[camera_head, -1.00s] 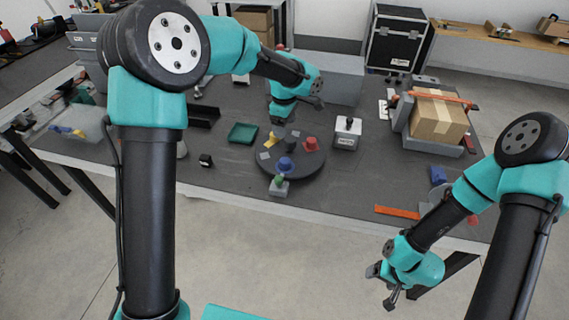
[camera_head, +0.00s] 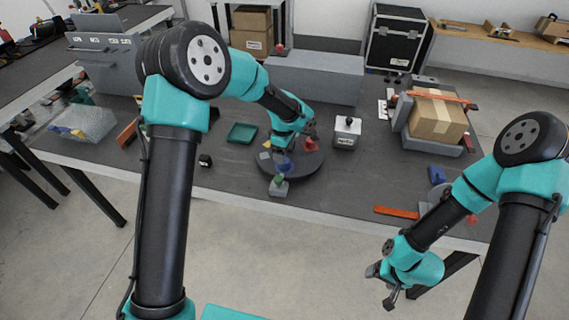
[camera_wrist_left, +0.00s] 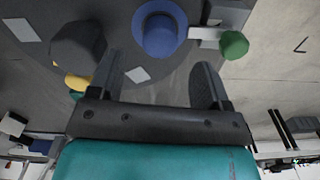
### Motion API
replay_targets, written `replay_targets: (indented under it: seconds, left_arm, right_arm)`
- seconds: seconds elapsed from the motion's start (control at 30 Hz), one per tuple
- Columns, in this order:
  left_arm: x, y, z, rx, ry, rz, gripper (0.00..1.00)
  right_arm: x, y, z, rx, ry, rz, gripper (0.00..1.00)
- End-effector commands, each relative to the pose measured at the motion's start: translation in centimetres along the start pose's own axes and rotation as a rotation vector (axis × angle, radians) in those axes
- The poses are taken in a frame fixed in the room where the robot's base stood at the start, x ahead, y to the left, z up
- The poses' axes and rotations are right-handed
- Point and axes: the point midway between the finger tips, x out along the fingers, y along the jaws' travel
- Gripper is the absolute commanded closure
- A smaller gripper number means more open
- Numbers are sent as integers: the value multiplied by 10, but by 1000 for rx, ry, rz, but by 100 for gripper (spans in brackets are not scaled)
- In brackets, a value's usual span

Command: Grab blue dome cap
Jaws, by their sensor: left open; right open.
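The blue dome cap (camera_head: 283,168) is on the dark round turntable (camera_head: 306,172), partly covered by my left arm in the head view. In the left wrist view the blue dome cap (camera_wrist_left: 160,30) lies beyond the fingertips, a little above the gap between them. My left gripper (camera_wrist_left: 158,72) is open and empty over the turntable, apart from the cap. Its fingers are mostly hidden in the head view. My right gripper (camera_head: 380,285) is open and empty in front of the table, far from the cap.
A dark grey knob (camera_wrist_left: 78,45) and a yellow piece (camera_wrist_left: 76,81) sit left of the left fingers. A green knob (camera_wrist_left: 234,45) on a grey block is at the turntable's edge. A red piece (camera_head: 308,143) is behind the cap. A grey box (camera_head: 347,133) stands to the right.

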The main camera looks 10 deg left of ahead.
Motion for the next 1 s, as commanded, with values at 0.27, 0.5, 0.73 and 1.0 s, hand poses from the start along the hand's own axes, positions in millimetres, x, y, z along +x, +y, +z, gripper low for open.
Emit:
replay_targets:
  seconds: [0.27,0.5,0.73,1.0]
  left_arm:
    - [12,0,0,0,0,-2,29]
    - [44,0,2,1,0,-3,29]
    - [52,1,2,0,0,0,29]
    - [52,1,2,0,0,0,29]
  right_arm:
    - [0,0,0,0,0,0,26]
    - [0,0,0,0,0,0,26]
    - [0,0,0,0,0,0,26]
    - [0,0,0,0,0,0,26]
